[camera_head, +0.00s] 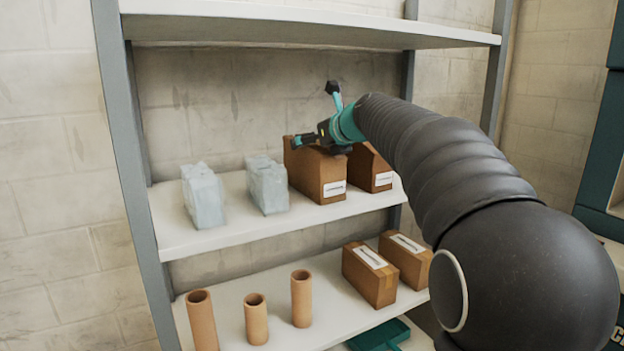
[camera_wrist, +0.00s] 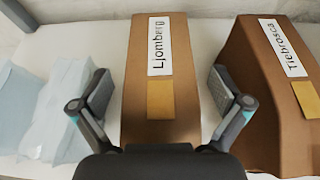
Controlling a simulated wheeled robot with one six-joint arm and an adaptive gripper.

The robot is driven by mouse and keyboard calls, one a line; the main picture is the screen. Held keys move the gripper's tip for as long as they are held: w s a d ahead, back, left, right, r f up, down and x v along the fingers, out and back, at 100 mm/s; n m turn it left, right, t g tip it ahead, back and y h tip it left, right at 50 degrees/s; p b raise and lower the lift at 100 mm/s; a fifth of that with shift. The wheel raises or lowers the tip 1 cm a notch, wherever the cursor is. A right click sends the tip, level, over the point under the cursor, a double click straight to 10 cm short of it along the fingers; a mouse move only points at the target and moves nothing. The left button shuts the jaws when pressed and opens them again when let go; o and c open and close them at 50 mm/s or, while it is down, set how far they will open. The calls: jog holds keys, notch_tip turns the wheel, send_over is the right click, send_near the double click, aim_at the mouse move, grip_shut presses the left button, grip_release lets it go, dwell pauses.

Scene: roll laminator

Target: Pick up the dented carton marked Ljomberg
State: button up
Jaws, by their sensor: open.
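The brown carton marked Ljomberg (camera_wrist: 159,88) lies between my fingers in the wrist view, its white label facing up in the picture and a tan patch below it. In the head view it is the left carton (camera_head: 318,178) on the middle shelf, with its top partly hidden by my gripper. No clear dent shows on it. My gripper (camera_wrist: 160,105) is open, with one finger on each side of the carton and a visible gap on both sides. In the head view my gripper (camera_head: 318,138) is at the carton's top.
A carton marked Tiebrosca (camera_wrist: 272,85) stands close on the right, near my right finger. Pale blue wrapped packs (camera_head: 268,186) stand to the left. Cartons (camera_head: 370,273) and brown tubes (camera_head: 255,320) are on the lower shelf (camera_head: 270,285). An upper shelf (camera_head: 300,28) hangs above.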

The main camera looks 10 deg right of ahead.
jog(key=c, duration=1.4)
jog(key=shift+r, duration=0.1)
